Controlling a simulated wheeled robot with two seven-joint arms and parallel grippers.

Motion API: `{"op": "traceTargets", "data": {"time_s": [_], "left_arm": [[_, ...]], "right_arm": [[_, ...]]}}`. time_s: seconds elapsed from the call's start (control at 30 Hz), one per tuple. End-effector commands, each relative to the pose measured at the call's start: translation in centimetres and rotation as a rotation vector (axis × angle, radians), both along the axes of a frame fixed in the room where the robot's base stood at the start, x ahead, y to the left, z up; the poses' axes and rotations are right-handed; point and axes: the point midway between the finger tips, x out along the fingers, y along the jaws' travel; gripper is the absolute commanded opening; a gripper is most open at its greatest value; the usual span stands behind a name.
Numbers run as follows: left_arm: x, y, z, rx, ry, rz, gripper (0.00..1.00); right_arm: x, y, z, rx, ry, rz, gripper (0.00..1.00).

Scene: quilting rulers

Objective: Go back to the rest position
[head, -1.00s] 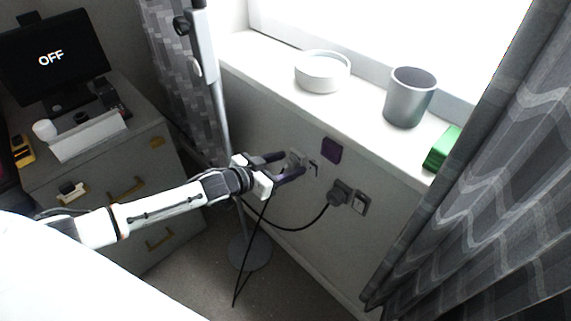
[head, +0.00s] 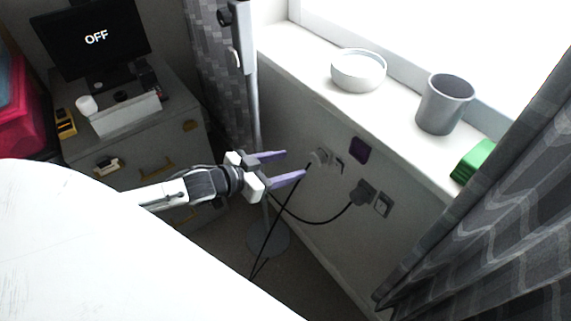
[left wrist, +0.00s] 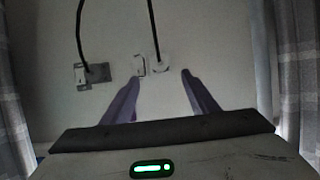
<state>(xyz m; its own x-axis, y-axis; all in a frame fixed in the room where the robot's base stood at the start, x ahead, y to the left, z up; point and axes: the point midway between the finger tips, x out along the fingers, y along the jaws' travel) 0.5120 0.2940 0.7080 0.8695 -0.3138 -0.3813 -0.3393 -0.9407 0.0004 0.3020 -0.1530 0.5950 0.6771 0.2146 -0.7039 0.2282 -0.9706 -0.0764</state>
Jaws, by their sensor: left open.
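My left gripper (head: 294,164) is open and empty, its two purple fingers pointing at the wall below the window sill. The fingers also show in the left wrist view (left wrist: 160,77), with nothing between them. A light plug (head: 319,157) with a black cable sits at a wall socket just beyond the fingertips, apart from them. It also shows in the left wrist view (left wrist: 158,61). A dark plug (head: 362,192) with a black cable is at another socket to the right. My right gripper is out of view.
The sill holds a white bowl (head: 358,70), a grey cup (head: 444,103) and a green folded item (head: 474,162). A floor stand (head: 253,95) rises behind my gripper. A cabinet (head: 75,150) with a monitor (head: 95,38) reading OFF is left. A curtain (head: 490,220) hangs right.

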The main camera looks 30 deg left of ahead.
Motion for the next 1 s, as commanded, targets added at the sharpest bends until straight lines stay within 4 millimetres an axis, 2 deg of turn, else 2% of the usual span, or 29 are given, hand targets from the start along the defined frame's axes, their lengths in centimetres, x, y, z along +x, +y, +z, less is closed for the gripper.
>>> {"op": "traceTargets", "data": {"time_s": [0.4, 0.53, 0.67, 0.8, 0.9, 1.0], "left_arm": [[0.0, 0.0, 0.0, 0.000, 0.000, 0.000, 0.54], [-1.2, -1.4, -1.2, -0.008, 0.023, 0.001, 0.54], [-5.5, -5.6, -4.4, -0.021, 0.094, 0.011, 0.54], [-11.8, -10.1, -7.6, -0.013, 0.204, 0.043, 0.54], [-15.8, -12.1, -9.0, 0.001, 0.283, 0.071, 0.54], [-18.7, -13.1, -9.8, 0.019, 0.346, 0.093, 0.54]], "right_arm": [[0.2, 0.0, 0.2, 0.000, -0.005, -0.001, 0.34], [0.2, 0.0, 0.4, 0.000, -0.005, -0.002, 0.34], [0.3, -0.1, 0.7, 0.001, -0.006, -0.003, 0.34], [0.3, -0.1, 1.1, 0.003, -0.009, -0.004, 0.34], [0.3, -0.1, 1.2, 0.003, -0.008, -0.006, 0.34], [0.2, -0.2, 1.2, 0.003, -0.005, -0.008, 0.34]]}}
